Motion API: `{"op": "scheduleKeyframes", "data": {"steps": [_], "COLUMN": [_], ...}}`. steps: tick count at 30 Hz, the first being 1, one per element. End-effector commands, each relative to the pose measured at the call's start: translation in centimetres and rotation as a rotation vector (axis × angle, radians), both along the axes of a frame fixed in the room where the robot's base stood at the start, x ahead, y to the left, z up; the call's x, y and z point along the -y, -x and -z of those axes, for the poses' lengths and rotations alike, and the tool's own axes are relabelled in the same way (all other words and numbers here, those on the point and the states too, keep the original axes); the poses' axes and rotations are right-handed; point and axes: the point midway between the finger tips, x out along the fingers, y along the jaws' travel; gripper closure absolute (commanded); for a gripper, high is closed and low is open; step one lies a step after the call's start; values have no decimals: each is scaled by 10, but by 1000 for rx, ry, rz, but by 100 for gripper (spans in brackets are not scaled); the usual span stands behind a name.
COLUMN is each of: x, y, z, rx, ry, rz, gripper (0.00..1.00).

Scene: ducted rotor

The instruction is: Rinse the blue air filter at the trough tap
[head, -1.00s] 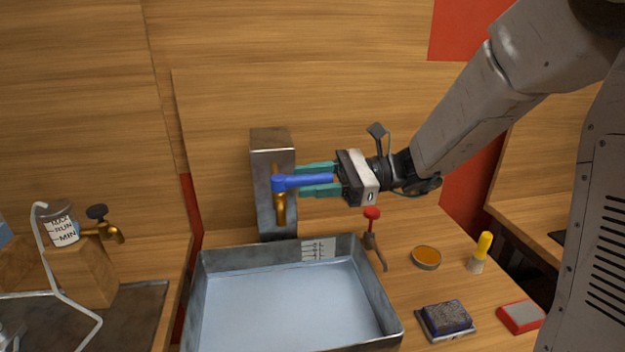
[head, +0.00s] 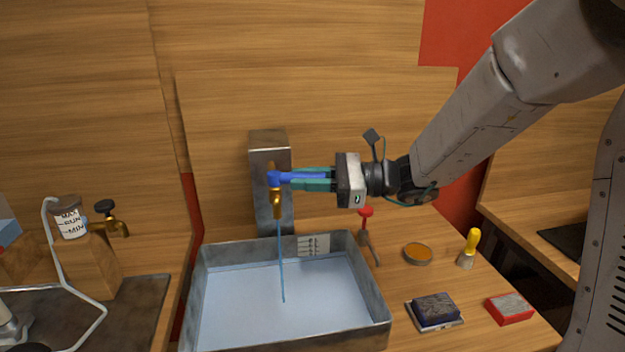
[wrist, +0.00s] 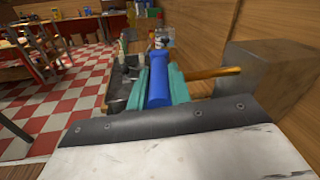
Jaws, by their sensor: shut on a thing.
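The blue air filter (head: 434,309) looks like a dark blue block with a grey, dirty top. It lies on a small tray on the bench, right of the trough (head: 193,300). The brass tap (head: 277,205) sticks out of a metal post above the trough's back. A thin blue stream of water (head: 281,260) falls from it into the trough. My gripper (head: 300,180) is shut on the tap's blue lever (head: 281,178). In the wrist view the blue lever (wrist: 158,80) lies between the teal fingers. The filter is not seen there.
Right of the trough stand a red-topped valve (head: 366,225), a round orange tin (head: 418,253), a yellow-handled brush (head: 470,248) and a red box (head: 509,309).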

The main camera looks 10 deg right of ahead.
Motion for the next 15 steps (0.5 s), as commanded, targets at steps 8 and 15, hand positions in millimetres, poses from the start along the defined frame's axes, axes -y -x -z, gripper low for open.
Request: {"op": "scheduleKeyframes", "data": {"steps": [8, 15], "x": [0, 0], "y": [4, 4], "z": [0, 0], "rx": [0, 0], "ry": [0, 0], "rz": [83, 84], "gripper": [100, 100]}}
